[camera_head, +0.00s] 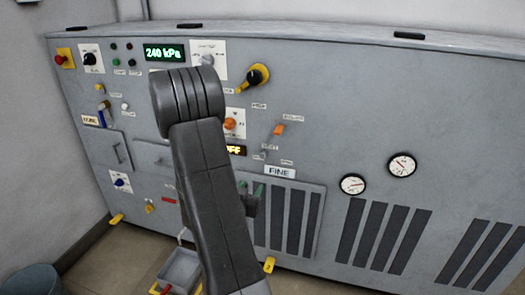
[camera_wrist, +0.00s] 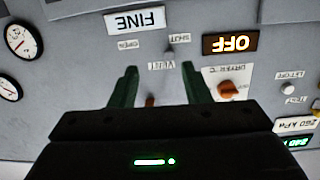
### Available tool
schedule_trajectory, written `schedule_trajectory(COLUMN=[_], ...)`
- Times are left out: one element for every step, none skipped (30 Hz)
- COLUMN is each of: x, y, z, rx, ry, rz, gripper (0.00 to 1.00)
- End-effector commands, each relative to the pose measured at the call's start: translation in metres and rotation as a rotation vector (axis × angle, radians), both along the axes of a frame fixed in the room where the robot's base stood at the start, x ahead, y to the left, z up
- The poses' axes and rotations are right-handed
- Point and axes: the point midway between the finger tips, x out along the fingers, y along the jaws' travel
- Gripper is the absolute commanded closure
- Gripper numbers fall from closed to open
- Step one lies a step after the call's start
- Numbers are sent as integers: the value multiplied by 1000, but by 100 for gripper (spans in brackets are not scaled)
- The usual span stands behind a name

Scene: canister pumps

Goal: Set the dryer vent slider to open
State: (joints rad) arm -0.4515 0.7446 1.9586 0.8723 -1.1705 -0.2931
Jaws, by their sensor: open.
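The vent slider (camera_wrist: 169,56) is a small grey knob on the grey panel, between the OPEN and SHUT labels. It appears nearer the SHUT label, which is to the right in the upside-down wrist view. In the head view the slider (camera_head: 264,154) is small, just above the FINE plate. My gripper (camera_wrist: 160,84) has two green fingers spread apart, with nothing held between them. The slider shows beyond and between the fingertips, apart from them. In the head view my gripper (camera_head: 251,189) is partly hidden behind my arm.
An orange lever (camera_head: 278,130) stands above the slider. An orange knob (camera_wrist: 230,90) and an OFF display (camera_wrist: 230,43) are beside it. The FINE plate (camera_head: 280,172) and vent grilles (camera_head: 298,215) lie below. Two round gauges (camera_head: 402,165) are to the right.

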Motion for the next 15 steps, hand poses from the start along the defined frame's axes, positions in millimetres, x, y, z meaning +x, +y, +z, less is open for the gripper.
schedule_trajectory(x=[-1,-1,-1,-1,0,1,3,6,10,14,19,25,31,37,46], y=[5,7,9,10,10,10,10,9,7,6,4,1,-1,-3,-6], z=[12,17,21,24,26,27,27,27,27,27,27,27,26,26,27], rx=[-27,-40,-54,-62,-68,-71,-73,-73,-73,-72,-71,-71,-71,-70,-71], ry=[-31,-46,-64,-72,-79,-84,-87,-88,-87,-86,-86,-87,-86,-86,-87], rz=[12,16,21,24,25,25,25,24,23,23,23,21,21,22,21], gripper=[57,57,57,57,57,57,57,57,57,57,57,57,57,57,57])
